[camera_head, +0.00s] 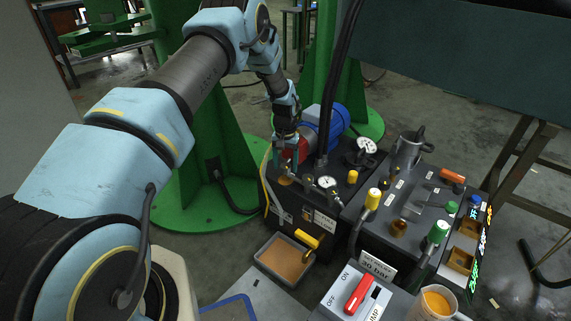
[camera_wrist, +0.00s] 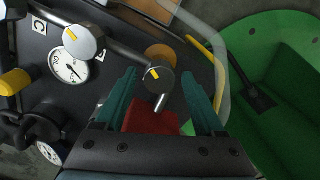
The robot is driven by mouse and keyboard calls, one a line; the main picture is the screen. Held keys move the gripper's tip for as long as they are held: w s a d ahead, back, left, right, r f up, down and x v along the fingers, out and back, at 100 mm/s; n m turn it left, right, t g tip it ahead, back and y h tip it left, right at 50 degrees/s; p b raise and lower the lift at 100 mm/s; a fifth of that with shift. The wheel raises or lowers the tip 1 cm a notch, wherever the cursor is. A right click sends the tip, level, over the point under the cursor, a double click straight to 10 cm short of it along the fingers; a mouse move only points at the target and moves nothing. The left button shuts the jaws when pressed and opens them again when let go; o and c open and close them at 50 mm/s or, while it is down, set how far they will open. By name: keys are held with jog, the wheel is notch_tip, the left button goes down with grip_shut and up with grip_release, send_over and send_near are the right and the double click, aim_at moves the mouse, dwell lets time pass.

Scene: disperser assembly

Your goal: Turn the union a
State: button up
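A grey round union with a yellow mark (camera_wrist: 158,82) shows in the wrist view, with a short bright metal stub below it; I take it as union a, but its label is not readable. My gripper (camera_wrist: 160,74) is open, with one teal finger on each side of the union. The fingers look apart from it; their height relative to it is hard to tell. In the head view my gripper (camera_head: 284,160) points down over the left end of the black unit, and it hides the union there. A second round fitting with a yellow mark (camera_wrist: 84,42) sits left, near label C.
A red part (camera_wrist: 152,121) lies between the finger bases. A pressure gauge (camera_wrist: 69,67) and yellow knob (camera_wrist: 14,82) are at left. A clear hose (camera_wrist: 222,65) and yellow tube (camera_wrist: 205,48) run at right. A blue motor (camera_head: 327,120) stands behind my gripper. A tray (camera_head: 285,258) is in front.

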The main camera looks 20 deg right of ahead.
aim_at(285, 166)
jog(key=shift+o, duration=0.3)
notch_tip(285, 166, up, 11)
jog(key=p, duration=0.1)
dwell(0.4)
